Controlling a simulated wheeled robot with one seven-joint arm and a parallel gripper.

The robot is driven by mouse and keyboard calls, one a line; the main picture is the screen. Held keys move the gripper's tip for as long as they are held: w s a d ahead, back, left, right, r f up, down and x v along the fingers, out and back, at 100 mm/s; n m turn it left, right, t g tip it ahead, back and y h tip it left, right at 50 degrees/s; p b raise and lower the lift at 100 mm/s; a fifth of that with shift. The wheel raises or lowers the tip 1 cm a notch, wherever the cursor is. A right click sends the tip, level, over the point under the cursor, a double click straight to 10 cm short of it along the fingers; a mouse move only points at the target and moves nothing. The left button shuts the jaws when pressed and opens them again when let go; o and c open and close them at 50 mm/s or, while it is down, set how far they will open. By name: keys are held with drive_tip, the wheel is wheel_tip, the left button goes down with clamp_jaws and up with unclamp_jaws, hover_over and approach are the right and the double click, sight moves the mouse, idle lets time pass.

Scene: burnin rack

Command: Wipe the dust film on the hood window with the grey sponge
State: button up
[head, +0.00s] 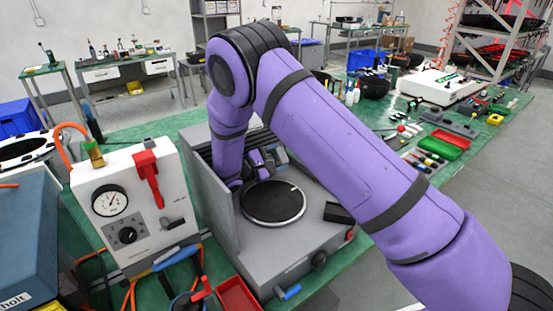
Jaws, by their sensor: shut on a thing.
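My arm reaches over the grey machine (290,245), and my gripper (264,160) is low behind its round black plate (273,202). The gripper is shut on what seems to be the grey sponge; the sponge is small and mostly hidden by the fingers and wrist. An upright grey panel (215,205) stands at the machine's left side, close to my gripper. I cannot tell whether this is the hood window. No dust film can be made out, and I cannot tell whether the sponge touches a surface.
A white gauge box (128,205) stands left of the machine. A dark block (338,213) sits at the deck's right edge. A red tray (238,295) and cables lie in front. Tools and a green tray (436,148) crowd the bench at right.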

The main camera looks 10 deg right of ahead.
drive_tip(key=shift+x, duration=2.9)
drive_tip(key=shift+x, duration=1.05)
drive_tip(key=shift+s, duration=0.15)
drive_tip(key=shift+s+d, duration=0.3)
drive_tip(key=shift+s, duration=0.6)
drive_tip(key=shift+s+d, duration=0.3)
drive_tip(key=shift+s, duration=0.6)
drive_tip(key=shift+s+d, duration=0.5)
drive_tip(key=shift+s, duration=0.4)
drive_tip(key=shift+s+d, duration=0.45)
drive_tip(key=shift+s, duration=0.45)
drive_tip(key=shift+w+a+r, duration=0.25)
drive_tip(key=shift+w+r, duration=0.05)
drive_tip(key=shift+w, duration=0.35)
drive_tip(key=shift+w+a+r, duration=0.2)
drive_tip(key=shift+w+r, duration=0.1)
drive_tip(key=shift+w, duration=0.35)
drive_tip(key=shift+w+a+r, duration=0.25)
drive_tip(key=shift+w+r, duration=0.05)
drive_tip(key=shift+w, duration=0.3)
